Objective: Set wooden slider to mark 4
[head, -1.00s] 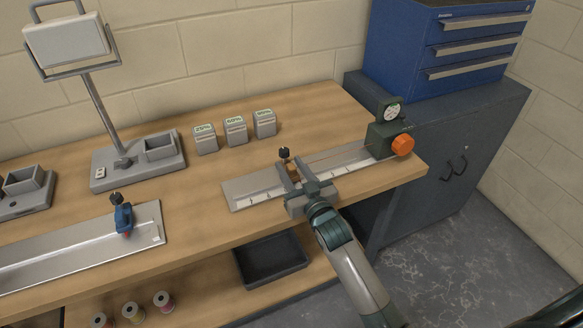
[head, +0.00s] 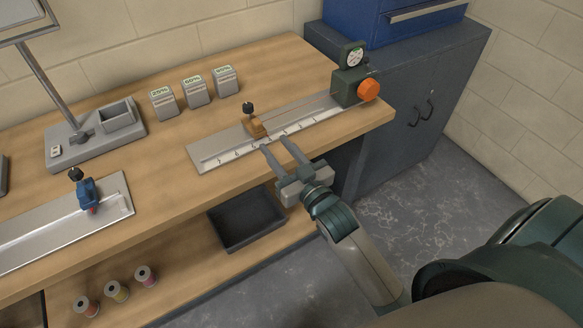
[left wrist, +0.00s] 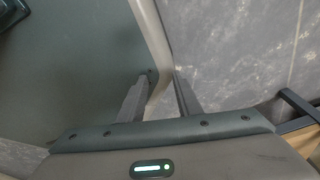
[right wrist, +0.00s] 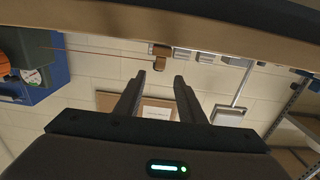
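The wooden slider (head: 257,128), a small brown block with a dark knob on top, sits on the right-hand metal rail (head: 205,157) with its marked white scale. It is around the middle of the scale; the digits are too small to read surely. My right gripper (head: 275,144) is open and empty, in front of the rail's near edge and apart from the slider. In the right wrist view the slider (right wrist: 160,51) shows beyond the open fingers (right wrist: 159,76). My left gripper (left wrist: 162,76) is open and empty in its wrist view, over the grey floor.
A green block with a dial and orange knob (head: 368,90) stands at the rail's right end. A blue slider (head: 88,192) sits on another rail at left. Three grey labelled blocks (head: 196,91) stand behind. A black tray (head: 246,220) lies on the shelf below.

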